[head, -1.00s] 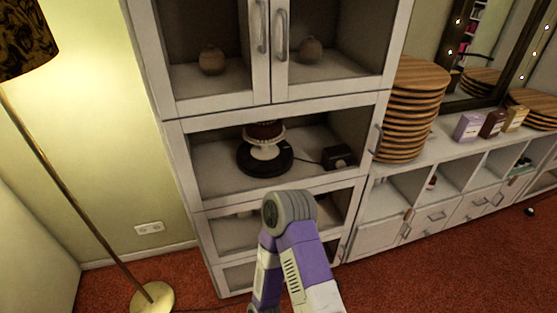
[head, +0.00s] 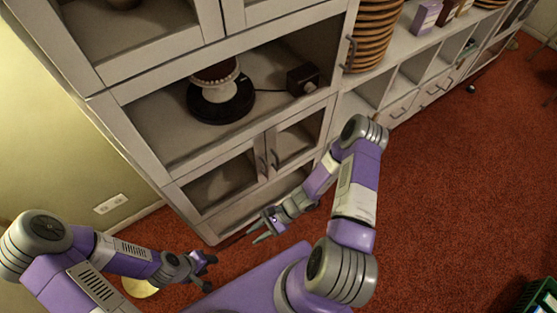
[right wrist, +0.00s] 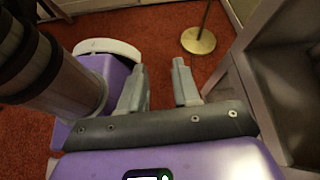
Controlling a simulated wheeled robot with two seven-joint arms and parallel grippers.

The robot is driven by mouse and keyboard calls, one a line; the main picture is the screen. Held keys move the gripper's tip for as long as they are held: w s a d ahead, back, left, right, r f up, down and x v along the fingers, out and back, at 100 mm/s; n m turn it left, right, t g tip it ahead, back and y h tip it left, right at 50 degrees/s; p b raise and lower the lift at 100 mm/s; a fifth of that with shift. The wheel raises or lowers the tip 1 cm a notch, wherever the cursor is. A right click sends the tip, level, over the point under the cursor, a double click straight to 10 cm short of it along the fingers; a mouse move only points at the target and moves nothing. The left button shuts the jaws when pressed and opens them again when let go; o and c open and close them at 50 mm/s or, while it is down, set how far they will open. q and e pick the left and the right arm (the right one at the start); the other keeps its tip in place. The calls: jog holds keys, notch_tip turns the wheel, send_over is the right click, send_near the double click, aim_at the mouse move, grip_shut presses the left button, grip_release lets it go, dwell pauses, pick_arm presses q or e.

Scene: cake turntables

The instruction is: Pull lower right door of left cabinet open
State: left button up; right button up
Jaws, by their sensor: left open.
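The tall pale cabinet (head: 172,125) stands on the left. Its lower right door (head: 297,141) is a glass-paned door that looks shut, with a dark vertical handle (head: 275,159) on its left edge. The lower left door (head: 222,188) beside it also looks shut, with its own handle (head: 262,166). My right gripper (head: 259,231) is open and empty, below and in front of these doors, apart from the handles. Its two spread fingers show in the right wrist view (right wrist: 161,84). My left gripper (head: 211,272) is open and empty, lower and further left.
A cake on a stand sits on a black turntable (head: 221,100) on the open shelf above the doors, beside a black box (head: 302,79). A low cabinet (head: 405,95) adjoins on the right. A lamp base (right wrist: 198,41) stands on the red carpet. Open carpet lies right.

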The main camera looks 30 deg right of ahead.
jog(key=w+d+m+t, duration=0.7)
jog(key=w+m+t, duration=0.1)
jog(key=w+t, duration=0.1)
jog(key=m+t+h, duration=0.7)
jog(key=m+t, duration=0.1)
send_near(278, 160)
jog(key=w+f, duration=0.2)
jog(key=w, duration=0.1)
jog(key=x, duration=0.2)
jog(key=b+x, duration=0.1)
jog(key=x, duration=0.2)
jog(key=b+x, duration=0.1)
jog(key=x, duration=0.1)
jog(key=shift+w+a+r, duration=0.25)
jog(key=shift+a+r, duration=0.05)
jog(key=shift+a, duration=0.05)
jog(key=shift+c, duration=0.2)
grip_shut()
